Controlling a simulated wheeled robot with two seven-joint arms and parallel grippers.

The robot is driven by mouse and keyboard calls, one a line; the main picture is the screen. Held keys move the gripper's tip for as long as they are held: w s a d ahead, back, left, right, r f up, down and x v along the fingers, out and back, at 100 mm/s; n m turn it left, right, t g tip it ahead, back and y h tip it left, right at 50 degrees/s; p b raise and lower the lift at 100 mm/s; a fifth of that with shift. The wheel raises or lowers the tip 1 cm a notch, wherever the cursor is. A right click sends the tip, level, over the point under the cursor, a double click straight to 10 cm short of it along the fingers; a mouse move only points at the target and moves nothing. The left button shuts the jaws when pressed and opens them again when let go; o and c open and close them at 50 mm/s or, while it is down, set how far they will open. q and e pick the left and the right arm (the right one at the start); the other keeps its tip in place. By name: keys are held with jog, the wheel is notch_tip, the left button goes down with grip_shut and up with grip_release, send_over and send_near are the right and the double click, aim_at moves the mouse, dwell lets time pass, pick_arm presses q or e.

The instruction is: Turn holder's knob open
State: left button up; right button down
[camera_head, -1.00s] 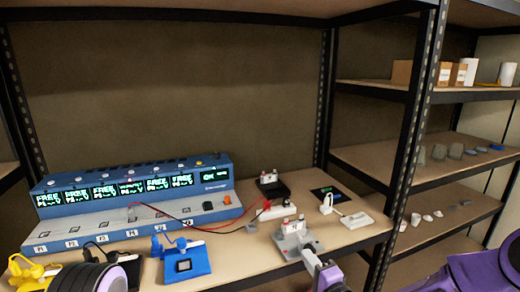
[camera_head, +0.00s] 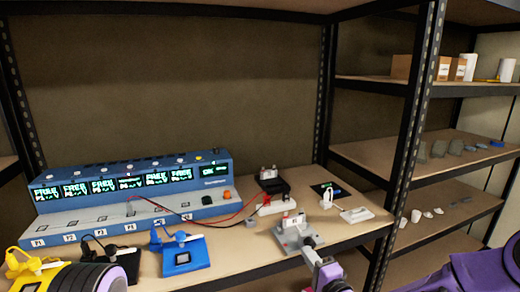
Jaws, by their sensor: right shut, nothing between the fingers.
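A small grey holder (camera_head: 289,238) stands near the front edge of the shelf board, right of centre, with pale and red parts on top. Its knob is too small to make out. My right gripper (camera_head: 312,249) comes in from the lower right, shut and empty, with its tip close to the holder's front right side. I cannot tell whether they touch. A blue holder (camera_head: 183,258) and a yellow holder (camera_head: 28,264) stand further left along the front. My left arm shows at the lower left corner, but its gripper is not in view.
A blue instrument (camera_head: 130,190) with several lit displays fills the back left. Red and black cables run from it to a black device (camera_head: 272,185). A white block (camera_head: 357,215) lies to the right. A black rack post (camera_head: 410,150) stands right of the board.

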jog(key=shift+d+f, duration=0.15)
jog(key=shift+f, duration=0.3)
